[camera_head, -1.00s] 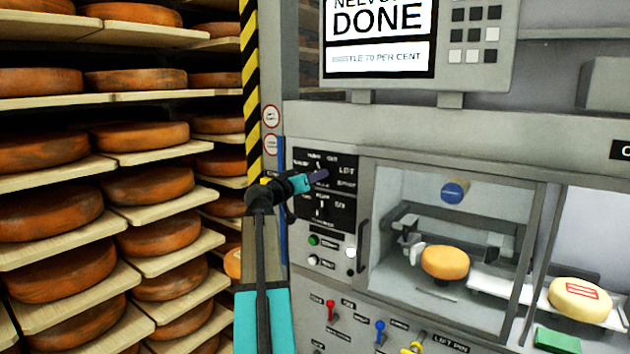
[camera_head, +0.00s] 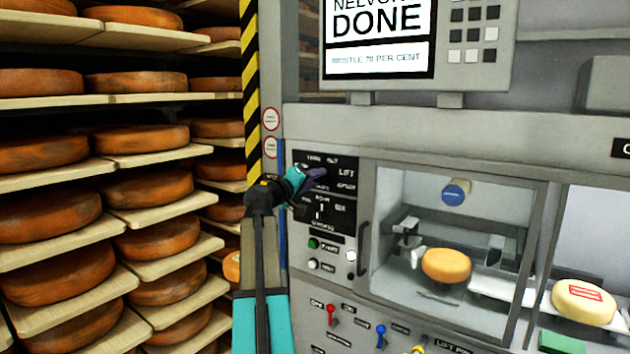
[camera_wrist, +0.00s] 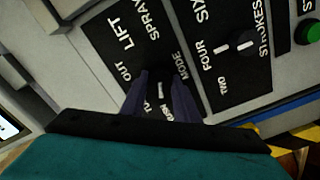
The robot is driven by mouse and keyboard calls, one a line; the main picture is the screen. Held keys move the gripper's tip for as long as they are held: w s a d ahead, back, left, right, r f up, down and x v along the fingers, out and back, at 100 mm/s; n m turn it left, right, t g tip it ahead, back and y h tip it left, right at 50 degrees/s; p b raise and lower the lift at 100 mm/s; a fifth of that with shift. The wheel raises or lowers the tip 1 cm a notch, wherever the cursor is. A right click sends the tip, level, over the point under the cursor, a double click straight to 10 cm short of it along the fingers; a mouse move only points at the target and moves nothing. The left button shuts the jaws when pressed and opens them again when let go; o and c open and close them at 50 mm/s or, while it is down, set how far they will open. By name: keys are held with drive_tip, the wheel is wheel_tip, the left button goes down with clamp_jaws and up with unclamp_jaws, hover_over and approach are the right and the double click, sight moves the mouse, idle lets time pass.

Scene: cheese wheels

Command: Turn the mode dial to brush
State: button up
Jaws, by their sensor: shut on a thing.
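The mode dial (camera_wrist: 161,90) is on a black panel with white labels. In the wrist view OUT, LIFT, SPRAY and MODE are readable around it; two labels near the fingers are partly hidden, one ending in "USH". The white pointer mark runs roughly up and down in that view, but I cannot tell exactly which label it meets. My gripper (camera_wrist: 166,88) has its dark fingers on both sides of the dial and is shut on it. In the head view my gripper (camera_head: 314,176) reaches the panel from the left and covers the dial.
A strokes dial (camera_wrist: 233,46) sits beside the mode dial, with a green button (camera_head: 313,243) below. A door handle (camera_head: 363,248) stands right of the panel. Cheese shelves (camera_head: 110,163) fill the left. A screen (camera_head: 378,38) above reads DONE.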

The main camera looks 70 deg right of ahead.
idle(0.4)
drive_tip(key=o, duration=1)
drive_tip(key=shift+a, duration=0.1)
drive_tip(key=b+v, duration=0.3)
drive_tip(key=v, duration=1)
drive_tip(key=shift+w+a, duration=0.15)
drive_tip(key=shift+a, duration=0.15)
